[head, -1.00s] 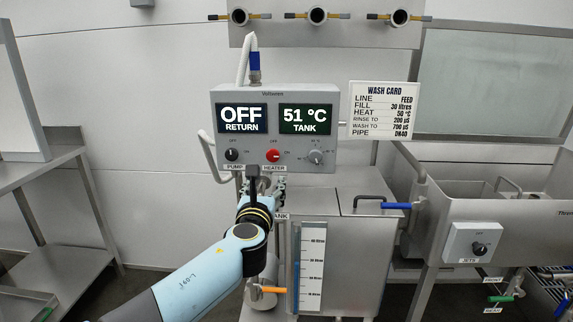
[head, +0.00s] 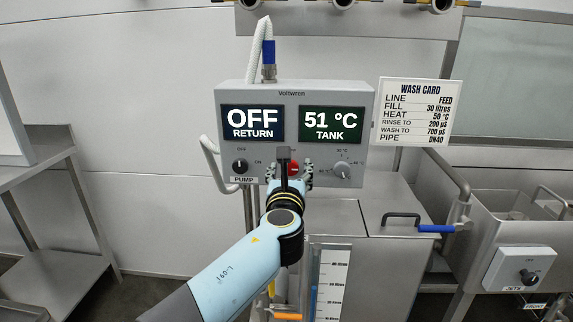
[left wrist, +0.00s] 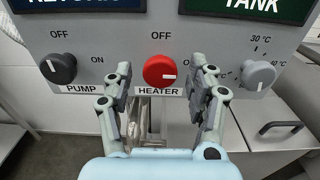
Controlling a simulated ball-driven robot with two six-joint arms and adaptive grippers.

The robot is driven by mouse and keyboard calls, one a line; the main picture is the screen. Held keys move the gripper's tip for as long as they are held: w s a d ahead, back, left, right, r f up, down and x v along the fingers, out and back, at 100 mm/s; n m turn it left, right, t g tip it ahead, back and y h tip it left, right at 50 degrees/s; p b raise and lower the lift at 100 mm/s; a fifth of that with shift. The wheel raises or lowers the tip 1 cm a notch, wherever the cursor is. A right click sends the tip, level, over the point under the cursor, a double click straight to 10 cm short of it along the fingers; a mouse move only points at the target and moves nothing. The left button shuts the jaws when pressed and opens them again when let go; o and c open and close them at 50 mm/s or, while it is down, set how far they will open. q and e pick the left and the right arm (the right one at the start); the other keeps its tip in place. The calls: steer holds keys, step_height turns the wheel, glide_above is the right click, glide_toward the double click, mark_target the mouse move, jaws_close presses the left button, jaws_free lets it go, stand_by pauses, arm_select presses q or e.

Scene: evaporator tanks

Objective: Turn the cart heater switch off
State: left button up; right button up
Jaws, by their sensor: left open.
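The cart's control box (head: 225,152) carries the red heater knob (head: 293,168), partly hidden behind my left gripper (head: 290,174) in the head view. My left gripper (left wrist: 161,80) is open there, with one finger on each side of the knob. I cannot tell whether the fingers touch the panel. The box displays read "OFF RETURN" (head: 252,122) and "51 °C TANK" (head: 331,123). My right gripper is not in view.
The black pump knob (left wrist: 58,69) is left of the heater knob, and a grey temperature knob (left wrist: 258,75) is right of it. A wash card (head: 416,111) hangs right of the box. A steel tank (head: 390,262) stands below, and a steel sink (head: 500,235) at right.

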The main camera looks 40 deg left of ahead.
arm_select(q)
steer(key=shift+w+a, duration=0.1)
steer(key=shift+w, duration=0.05)
steer(key=shift+r, duration=0.1)
steer(key=shift+c, duration=1)
steer(key=c, duration=0.9)
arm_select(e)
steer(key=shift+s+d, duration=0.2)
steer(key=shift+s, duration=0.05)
